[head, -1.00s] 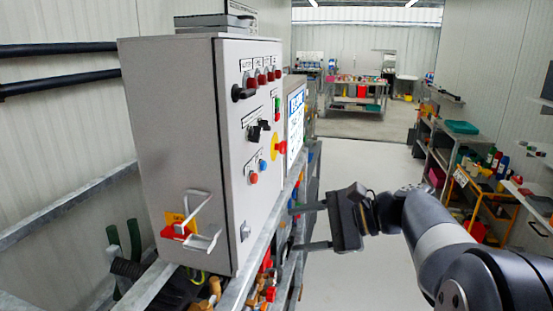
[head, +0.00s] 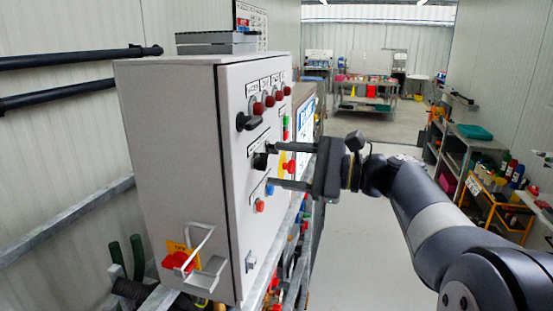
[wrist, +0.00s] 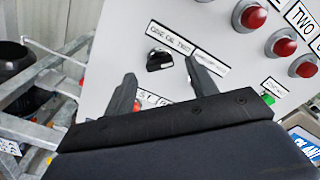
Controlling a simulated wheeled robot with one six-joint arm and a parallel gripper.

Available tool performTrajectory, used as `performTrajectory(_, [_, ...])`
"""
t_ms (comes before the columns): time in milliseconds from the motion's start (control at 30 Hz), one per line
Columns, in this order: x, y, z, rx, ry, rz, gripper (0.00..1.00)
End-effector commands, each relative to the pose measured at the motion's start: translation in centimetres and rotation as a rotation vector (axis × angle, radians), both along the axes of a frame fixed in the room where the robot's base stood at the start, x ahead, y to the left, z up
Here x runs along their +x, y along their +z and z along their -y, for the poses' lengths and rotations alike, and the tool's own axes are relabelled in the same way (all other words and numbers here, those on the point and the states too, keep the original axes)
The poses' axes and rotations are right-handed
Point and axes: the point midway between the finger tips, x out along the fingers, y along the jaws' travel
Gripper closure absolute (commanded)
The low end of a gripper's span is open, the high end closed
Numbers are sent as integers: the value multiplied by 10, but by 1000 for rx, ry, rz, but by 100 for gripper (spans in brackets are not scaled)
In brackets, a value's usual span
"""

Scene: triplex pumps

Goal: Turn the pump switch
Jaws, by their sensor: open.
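The grey control box (head: 170,180) stands at the left in the head view, with switches on its front. A black rotary switch (head: 261,160) sits mid-panel; in the wrist view a black switch (wrist: 160,61) lies under a label reading "ONE OR TWO". My gripper (head: 275,166) is open and empty, its fingers pointing at the panel near this switch. In the wrist view the fingertips (wrist: 160,70) lie on either side of the switch's lower part. I cannot tell how far they are from the panel.
A red button (head: 260,205) is below the gripper. A red lock and metal hasp (head: 205,265) jut from the box's lower corner.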

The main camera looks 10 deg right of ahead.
Motion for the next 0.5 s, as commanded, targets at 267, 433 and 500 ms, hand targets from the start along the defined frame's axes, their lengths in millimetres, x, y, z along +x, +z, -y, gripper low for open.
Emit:
performTrajectory(267, [7,0,-18,-1,-1,0,45])
performTrajectory(433, [8,0,-18,-1,-1,1,45])
performTrajectory(500, [8,0,-18,-1,-1,1,45])
